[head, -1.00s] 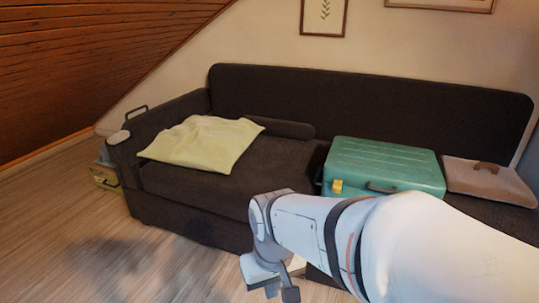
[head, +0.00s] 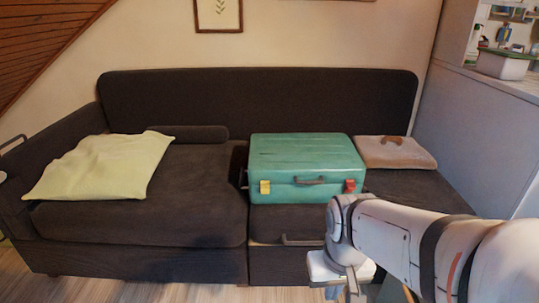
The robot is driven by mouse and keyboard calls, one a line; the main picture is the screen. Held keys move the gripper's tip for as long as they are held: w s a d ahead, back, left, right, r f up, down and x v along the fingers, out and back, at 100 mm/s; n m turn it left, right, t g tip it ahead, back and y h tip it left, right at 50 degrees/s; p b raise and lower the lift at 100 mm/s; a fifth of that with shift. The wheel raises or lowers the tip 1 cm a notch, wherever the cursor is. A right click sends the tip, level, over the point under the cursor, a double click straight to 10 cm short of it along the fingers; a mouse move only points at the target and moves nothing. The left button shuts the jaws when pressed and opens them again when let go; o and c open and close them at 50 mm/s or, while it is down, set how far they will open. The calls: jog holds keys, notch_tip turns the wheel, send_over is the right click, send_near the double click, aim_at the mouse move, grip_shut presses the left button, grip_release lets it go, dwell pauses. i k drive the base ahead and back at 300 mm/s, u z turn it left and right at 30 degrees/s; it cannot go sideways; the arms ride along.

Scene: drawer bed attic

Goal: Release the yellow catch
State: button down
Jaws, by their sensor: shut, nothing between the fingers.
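A teal suitcase (head: 305,165) lies closed on the right part of the dark sofa, its front facing me. The yellow catch (head: 265,187) is at the left of its front face. A red catch (head: 350,186) is at the right of that face, and a dark handle (head: 310,181) sits between the two. My gripper (head: 345,290) is low in front of the sofa, below and to the right of the suitcase, touching neither catch. It is shut and empty. Its fingertips point down and are partly cut off by the bottom edge.
The dark sofa (head: 145,220) spans the view, with a pull handle (head: 300,241) on its front below the suitcase. A pale yellow cloth (head: 100,165) lies on the left seat. A brown flat case (head: 396,152) lies right of the suitcase. A white partition (head: 465,130) stands at the right.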

aim_at(264, 185)
jog(key=i, duration=1)
jog(key=z, duration=0.05)
